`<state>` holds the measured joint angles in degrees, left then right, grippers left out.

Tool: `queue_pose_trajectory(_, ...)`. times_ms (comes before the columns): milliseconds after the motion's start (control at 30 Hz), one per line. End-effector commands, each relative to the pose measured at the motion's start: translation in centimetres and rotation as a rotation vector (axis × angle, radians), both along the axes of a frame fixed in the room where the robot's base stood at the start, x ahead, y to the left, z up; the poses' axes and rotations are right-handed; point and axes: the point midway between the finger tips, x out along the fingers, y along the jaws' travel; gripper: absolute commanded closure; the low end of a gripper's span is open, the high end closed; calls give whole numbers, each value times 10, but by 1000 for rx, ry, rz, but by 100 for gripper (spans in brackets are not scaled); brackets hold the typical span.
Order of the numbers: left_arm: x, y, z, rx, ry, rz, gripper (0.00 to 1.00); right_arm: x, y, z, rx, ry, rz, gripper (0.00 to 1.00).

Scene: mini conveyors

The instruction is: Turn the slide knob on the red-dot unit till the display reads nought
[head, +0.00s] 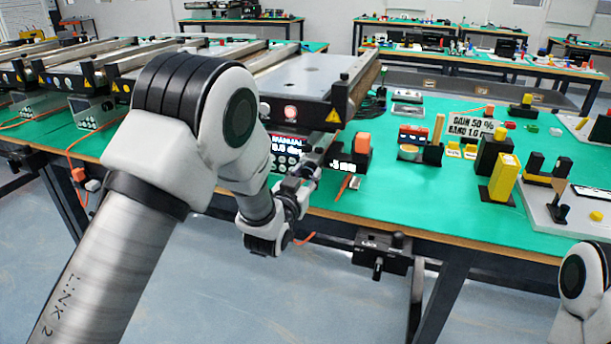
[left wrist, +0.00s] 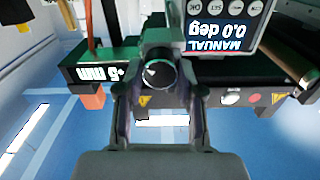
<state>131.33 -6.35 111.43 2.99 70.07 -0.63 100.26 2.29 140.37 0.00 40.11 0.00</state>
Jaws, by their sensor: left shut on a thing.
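My left gripper (head: 306,180) is at the table's front edge, in front of the nearest conveyor unit (head: 308,84). In the left wrist view, turned upside down, its fingers are shut on a dark round knob (left wrist: 158,74) with a pale mark. Beside the knob is a black slide housing with a small display (left wrist: 97,73) that reads 5 mm, seemingly with a plus sign. That display also shows in the head view (head: 342,165), where the arm hides the knob. The unit's end carries a red dot (head: 290,113). My right gripper is not in view.
A control panel (left wrist: 222,37) above the knob reads MANUAL and 0.0 deg. An orange block (head: 363,143) stands by the slide. More conveyors line the left. Blocks, a yellow post (head: 504,178) and a sign (head: 470,126) stand to the right on the green table (head: 420,205).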

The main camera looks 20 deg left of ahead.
Motion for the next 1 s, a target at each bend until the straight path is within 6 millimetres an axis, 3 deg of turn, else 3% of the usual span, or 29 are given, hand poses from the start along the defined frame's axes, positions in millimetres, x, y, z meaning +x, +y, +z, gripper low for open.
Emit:
queue_pose_trajectory(367, 0, 0, 0, 141, -7, 0, 98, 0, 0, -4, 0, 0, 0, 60)
queue_pose_trajectory(1000, 0, -1, -1, 720, -25, 0, 98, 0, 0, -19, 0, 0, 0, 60)
